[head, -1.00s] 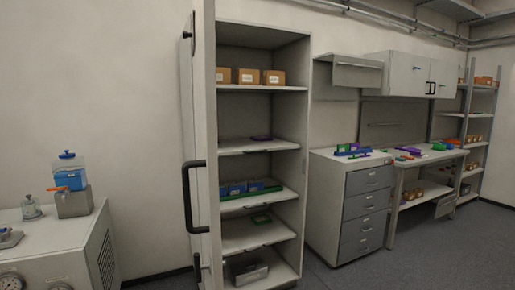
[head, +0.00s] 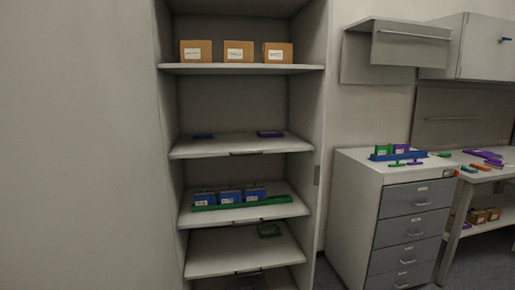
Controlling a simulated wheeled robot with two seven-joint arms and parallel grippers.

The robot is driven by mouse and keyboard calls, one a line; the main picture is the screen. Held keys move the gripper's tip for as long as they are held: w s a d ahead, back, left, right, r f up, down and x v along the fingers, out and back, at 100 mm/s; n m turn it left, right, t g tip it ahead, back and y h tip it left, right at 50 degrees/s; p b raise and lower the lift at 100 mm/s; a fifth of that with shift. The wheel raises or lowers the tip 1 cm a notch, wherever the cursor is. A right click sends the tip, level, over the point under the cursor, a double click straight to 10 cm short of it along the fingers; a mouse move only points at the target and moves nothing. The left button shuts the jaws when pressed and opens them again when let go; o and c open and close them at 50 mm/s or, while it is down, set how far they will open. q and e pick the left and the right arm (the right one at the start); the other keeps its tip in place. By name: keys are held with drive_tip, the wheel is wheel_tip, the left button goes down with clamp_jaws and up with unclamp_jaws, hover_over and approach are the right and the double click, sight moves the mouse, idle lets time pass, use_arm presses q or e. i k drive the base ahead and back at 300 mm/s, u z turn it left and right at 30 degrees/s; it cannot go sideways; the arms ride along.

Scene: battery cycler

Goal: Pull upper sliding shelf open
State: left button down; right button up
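The tall open cabinet stands in the middle of the head view with several shelves. The upper sliding shelf (head: 218,148) has a dark handle (head: 246,153) at its front edge. A lower shelf (head: 275,212) holds a green tray (head: 275,200) with blue boxes (head: 230,196). Neither of my grippers is in view.
A fixed shelf (head: 240,69) with three cardboard boxes (head: 239,51) is above. A grey drawer unit (head: 412,210) stands right of the cabinet, and a workbench (head: 490,172) beyond it. A large pale surface (head: 75,150) fills the left. Dark floor (head: 335,270) shows between cabinet and drawers.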

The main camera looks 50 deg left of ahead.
sight(238, 143)
drive_tip(key=u, duration=0.75)
drive_tip(key=i, duration=1)
